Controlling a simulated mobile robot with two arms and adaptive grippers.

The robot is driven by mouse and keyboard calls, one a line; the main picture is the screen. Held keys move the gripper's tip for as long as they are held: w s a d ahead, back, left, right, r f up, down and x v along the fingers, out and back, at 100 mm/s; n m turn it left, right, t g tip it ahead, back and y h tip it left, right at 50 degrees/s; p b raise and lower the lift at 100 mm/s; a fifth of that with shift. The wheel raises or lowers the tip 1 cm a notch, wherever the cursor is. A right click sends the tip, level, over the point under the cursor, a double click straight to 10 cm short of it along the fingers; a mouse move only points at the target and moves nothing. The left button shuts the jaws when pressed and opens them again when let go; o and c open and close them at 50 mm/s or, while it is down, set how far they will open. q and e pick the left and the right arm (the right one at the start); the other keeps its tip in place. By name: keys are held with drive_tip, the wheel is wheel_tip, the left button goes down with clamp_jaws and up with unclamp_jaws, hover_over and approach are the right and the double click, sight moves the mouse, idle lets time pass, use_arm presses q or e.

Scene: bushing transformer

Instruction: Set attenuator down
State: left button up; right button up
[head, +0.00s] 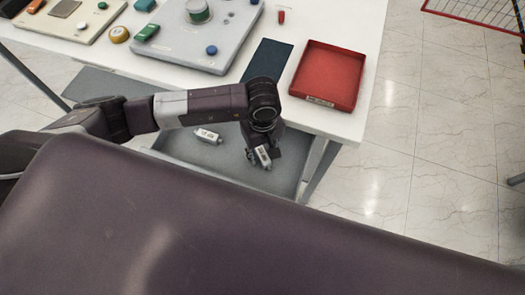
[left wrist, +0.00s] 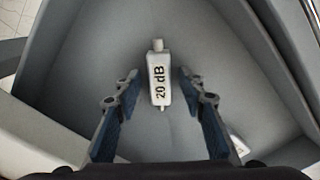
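A white attenuator (left wrist: 160,80) marked "20 dB" lies in the grey bin (left wrist: 70,98), between the fingers of my left gripper (left wrist: 158,86). Clear gaps show between both fingers and the attenuator. In the head view this attenuator (head: 264,156) shows at my left gripper (head: 262,160), which points down into the bin. A second white attenuator (head: 207,136) lies in the bin to the left. In the left wrist view a small white labelled part (left wrist: 238,146) shows beside the right finger, partly hidden. My right gripper is not in view.
The white table (head: 375,30) stands above and behind the bin. On it are a red tray (head: 345,92), a dark blue mat (head: 262,65) and a grey device (head: 225,45) with knobs.

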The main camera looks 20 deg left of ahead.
sight(262, 154)
use_arm(q)
drive_tip(key=shift+r, duration=0.15)
drive_tip(key=shift+w+r, duration=0.1)
drive_tip(key=shift+r, duration=0.2)
wheel_tip(262, 154, up, 11)
drive_tip(key=b, duration=0.3)
drive_tip(key=shift+r, duration=0.2)
